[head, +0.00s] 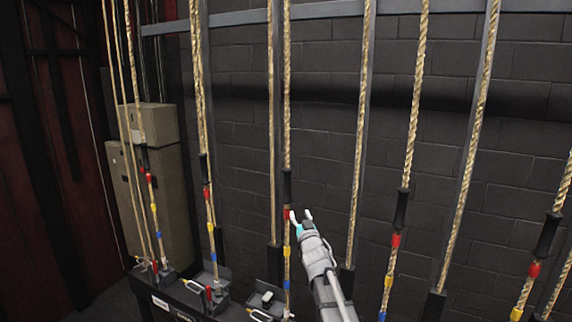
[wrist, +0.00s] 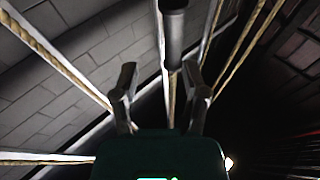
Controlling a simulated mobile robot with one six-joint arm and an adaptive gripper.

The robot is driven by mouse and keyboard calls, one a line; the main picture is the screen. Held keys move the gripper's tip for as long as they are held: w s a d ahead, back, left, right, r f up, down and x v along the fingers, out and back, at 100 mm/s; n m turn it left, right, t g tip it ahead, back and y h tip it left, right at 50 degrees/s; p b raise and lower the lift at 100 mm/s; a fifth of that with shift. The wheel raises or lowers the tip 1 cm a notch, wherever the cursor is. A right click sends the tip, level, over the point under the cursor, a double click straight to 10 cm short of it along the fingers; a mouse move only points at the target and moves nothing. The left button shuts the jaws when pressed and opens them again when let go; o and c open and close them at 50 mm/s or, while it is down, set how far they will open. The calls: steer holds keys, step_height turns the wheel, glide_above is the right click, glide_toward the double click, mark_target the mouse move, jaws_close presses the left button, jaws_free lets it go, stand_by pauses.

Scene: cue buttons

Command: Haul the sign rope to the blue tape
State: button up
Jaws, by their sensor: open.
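My gripper (head: 300,216) is open and empty, with its fingertips beside a tan rope (head: 287,110) at about its red tape. This rope has a black sleeve (head: 287,187), red tape (head: 286,213) below it, then yellow tape (head: 287,252) and blue tape (head: 286,285) lower down. In the wrist view the black sleeve (wrist: 173,35) hangs ahead of the open gripper (wrist: 160,74), and the rope (wrist: 172,95) runs down between the fingers in the picture. I cannot tell whether they touch. No readable label shows which rope is the sign rope.
Similar taped ropes hang to the left (head: 197,80) and right (head: 416,100). A dark rail with rope locks (head: 210,285) runs along the bottom. A beige cabinet (head: 160,190) stands at the left, before a dark block wall (head: 325,75).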

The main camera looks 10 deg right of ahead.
steer(key=n+t+y+p, duration=0.1)
steer(key=y, duration=0.1)
glide_toward(286, 176)
step_height(286, 176, down, 3)
steer(key=shift+s+d+r, duration=0.15)
steer(key=shift+d, duration=0.3)
steer(key=p+x, duration=0.5)
steer(key=x, duration=0.8)
steer(key=shift+w+a+r, duration=0.1)
steer(key=shift+w+r, duration=0.2)
jaws_close()
